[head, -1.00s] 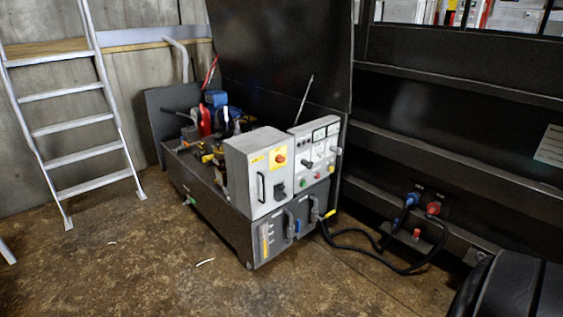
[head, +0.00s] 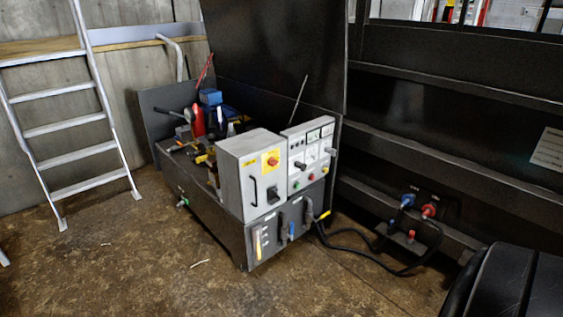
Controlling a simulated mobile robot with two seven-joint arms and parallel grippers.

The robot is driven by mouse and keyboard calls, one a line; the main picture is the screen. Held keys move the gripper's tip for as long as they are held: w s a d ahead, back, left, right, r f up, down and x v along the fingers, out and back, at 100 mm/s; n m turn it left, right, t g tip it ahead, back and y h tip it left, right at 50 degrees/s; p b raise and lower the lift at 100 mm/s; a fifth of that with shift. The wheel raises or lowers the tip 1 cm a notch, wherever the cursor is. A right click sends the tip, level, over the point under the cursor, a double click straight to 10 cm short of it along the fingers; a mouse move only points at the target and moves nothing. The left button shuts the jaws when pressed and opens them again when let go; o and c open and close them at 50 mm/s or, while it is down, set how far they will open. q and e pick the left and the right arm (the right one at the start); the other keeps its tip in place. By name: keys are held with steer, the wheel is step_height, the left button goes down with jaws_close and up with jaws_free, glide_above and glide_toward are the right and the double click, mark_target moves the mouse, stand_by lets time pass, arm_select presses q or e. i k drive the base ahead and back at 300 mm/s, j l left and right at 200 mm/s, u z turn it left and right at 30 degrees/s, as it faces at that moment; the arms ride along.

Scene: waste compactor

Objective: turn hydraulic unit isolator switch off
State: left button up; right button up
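The hydraulic unit (head: 190,203) stands on the floor at the middle of the head view, with pumps and fittings on top. On its front is a grey box (head: 232,167) with a black handle, a red rotary switch on a yellow plate (head: 272,161), and a black switch (head: 272,196) below. I cannot read which of these is the isolator, nor its setting. Beside the box is a control panel (head: 310,157) with gauges, knobs and coloured buttons. Neither of my grippers is in view.
Black hoses (head: 365,255) run over the floor from the unit to blue and red couplings (head: 429,210) on the dark compactor wall. A ladder (head: 75,158) leans at the left. The floor (head: 150,270) in front of the unit is mostly clear.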

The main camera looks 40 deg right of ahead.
mark_target(272, 162)
steer(key=l, duration=0.65)
steer(key=i+l, duration=0.15)
steer(key=l, duration=1.2)
steer(key=i+u, duration=0.05)
